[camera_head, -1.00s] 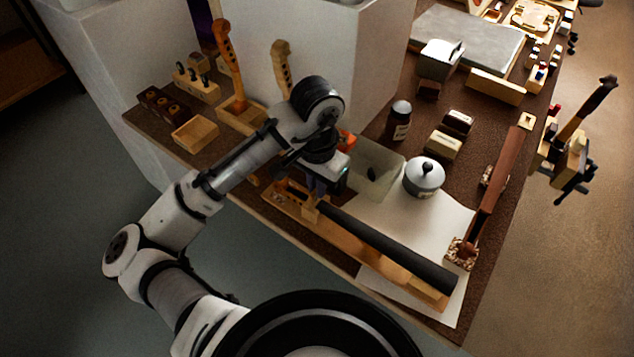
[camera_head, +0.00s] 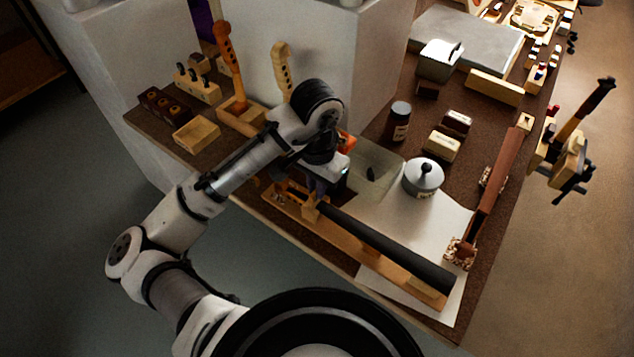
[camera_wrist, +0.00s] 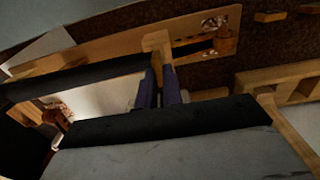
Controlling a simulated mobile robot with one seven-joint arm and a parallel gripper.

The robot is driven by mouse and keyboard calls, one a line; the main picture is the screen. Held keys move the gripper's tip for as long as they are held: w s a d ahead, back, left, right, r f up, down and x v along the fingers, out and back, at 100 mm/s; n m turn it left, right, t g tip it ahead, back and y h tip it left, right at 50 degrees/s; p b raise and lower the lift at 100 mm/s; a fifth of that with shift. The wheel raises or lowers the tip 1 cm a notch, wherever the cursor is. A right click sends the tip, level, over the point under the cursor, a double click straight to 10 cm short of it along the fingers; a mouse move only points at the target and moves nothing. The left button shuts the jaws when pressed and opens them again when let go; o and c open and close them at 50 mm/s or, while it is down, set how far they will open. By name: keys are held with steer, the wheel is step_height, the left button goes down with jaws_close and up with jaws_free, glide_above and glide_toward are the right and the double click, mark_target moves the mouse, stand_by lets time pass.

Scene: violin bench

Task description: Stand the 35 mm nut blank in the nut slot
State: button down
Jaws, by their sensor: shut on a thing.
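The violin neck (camera_head: 372,258), with its long black fingerboard (camera_head: 395,248), lies in a wooden cradle along the bench's front edge. In the wrist view the fingerboard (camera_wrist: 80,78) runs left from my fingers, and the pegbox (camera_wrist: 207,42) lies beyond them. My gripper (camera_head: 318,188) points down at the pegbox end of the fingerboard, where the nut slot is. In the wrist view the two dark blue fingers of my gripper (camera_wrist: 158,88) are close together. The nut blank between them is too small and shaded to make out. The slot and any contact with it are hidden.
White paper (camera_head: 425,222) lies under the fingerboard's far end. A wooden tray (camera_head: 195,134) and upright tools stand at left.

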steer(key=shift+f, duration=0.3)
steer(key=shift+f+b, duration=0.35)
steer(key=shift+f, duration=0.1)
stand_by(1.4)
steer(key=shift+f, duration=0.3)
stand_by(0.8)
steer(key=c, duration=1.5)
jaws_free()
steer(key=shift+r, duration=0.1)
step_height(320, 180, up, 14)
steer(key=shift+f+p, duration=0.2)
steer(key=shift+p, duration=0.3)
